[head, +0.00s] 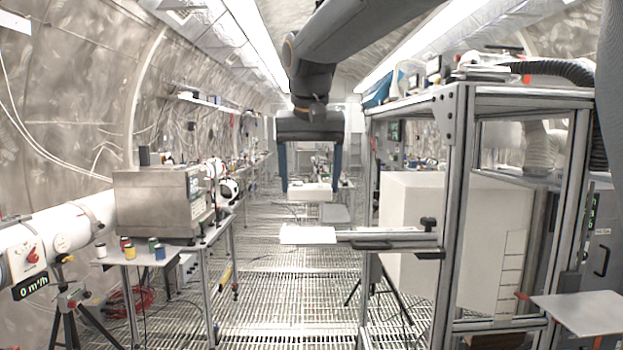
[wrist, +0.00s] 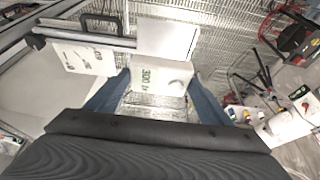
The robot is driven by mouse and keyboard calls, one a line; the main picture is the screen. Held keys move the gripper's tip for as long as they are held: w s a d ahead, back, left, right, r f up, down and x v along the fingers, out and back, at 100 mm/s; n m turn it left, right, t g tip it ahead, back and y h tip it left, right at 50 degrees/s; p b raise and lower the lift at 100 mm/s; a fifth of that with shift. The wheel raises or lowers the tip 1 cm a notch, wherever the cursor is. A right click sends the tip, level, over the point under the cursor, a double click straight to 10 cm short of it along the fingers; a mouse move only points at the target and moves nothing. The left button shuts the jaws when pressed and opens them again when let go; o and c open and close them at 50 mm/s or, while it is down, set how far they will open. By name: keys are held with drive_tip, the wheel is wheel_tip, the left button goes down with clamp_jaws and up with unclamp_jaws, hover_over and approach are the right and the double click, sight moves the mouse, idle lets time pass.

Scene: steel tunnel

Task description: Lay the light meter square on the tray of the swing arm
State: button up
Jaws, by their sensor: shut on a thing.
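The light meter (head: 310,193), a small white box, is between the fingers of my gripper (head: 311,182) in the head view. My gripper is shut on it and holds it in the air. In the wrist view the light meter (wrist: 158,77) shows dark digits and a round pale patch. The tray (head: 307,235) is a flat white plate at the left end of the swing arm (head: 390,237). The light meter appears above the tray in the head view, with a visible gap. In the wrist view the tray (wrist: 168,36) looks bare, its near edge partly covered by the light meter.
The swing arm joins a metal frame (head: 455,190) on the right, which surrounds a large white box (head: 410,215). A white plate (head: 585,312) juts out at lower right. Grating floor lies between.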

sight(309, 188)
drive_tip(key=shift+a+f+b, duration=0.1)
drive_tip(key=shift+f+b, duration=1.55)
drive_tip(key=shift+f, duration=0.3)
drive_tip(key=shift+f+b, duration=0.85)
drive_tip(key=shift+f, duration=0.85)
drive_tip(key=shift+f, duration=0.4)
drive_tip(key=o, duration=1.2)
